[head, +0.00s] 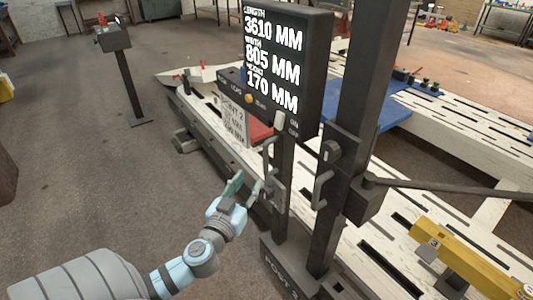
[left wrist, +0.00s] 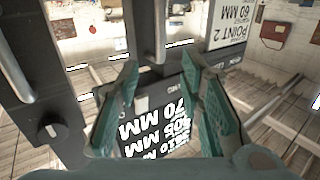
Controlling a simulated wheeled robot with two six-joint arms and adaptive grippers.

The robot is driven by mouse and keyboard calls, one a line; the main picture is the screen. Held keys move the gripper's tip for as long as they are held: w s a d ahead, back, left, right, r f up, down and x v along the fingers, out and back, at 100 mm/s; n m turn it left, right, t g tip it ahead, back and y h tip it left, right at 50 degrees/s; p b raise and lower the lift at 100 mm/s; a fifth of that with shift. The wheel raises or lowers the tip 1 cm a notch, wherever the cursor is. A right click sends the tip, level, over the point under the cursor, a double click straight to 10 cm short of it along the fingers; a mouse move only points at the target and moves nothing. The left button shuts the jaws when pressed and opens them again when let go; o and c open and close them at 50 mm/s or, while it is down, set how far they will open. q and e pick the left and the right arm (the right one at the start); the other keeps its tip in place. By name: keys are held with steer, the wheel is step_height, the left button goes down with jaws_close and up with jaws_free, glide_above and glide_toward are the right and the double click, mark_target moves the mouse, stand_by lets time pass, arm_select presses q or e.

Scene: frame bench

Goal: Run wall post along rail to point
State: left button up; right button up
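The dark wall post (head: 347,140) stands upright at the bench side, on a base marked POST 2 (head: 290,275). Its screen (head: 275,58) reads length 3610, width 805 and 170 MM. A pale vertical handle (head: 268,160) is on the slimmer front upright; it also shows in the left wrist view (left wrist: 159,35). My left gripper (head: 247,182) is open just left of and below this handle, apparently with nothing between its fingers (left wrist: 162,64). The POINT 2 sign (head: 233,121) stands behind the screen, by the rail (head: 207,136). My right gripper is not in view.
A second handle (head: 321,189) and a knob (head: 331,151) are on the thicker upright. A dark rod runs right from the post. A yellow beam (head: 470,260) lies on the slotted white bench (head: 400,205).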

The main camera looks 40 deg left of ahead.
mark_target(265, 154)
arm_select(q)
steer(key=x, duration=0.7)
steer(key=p+x, duration=0.1)
steer(key=x, duration=0.6)
steer(key=shift+w+r+p, duration=0.1)
steer(key=shift+r+p, duration=0.1)
steer(key=shift+p, duration=0.1)
jaws_close()
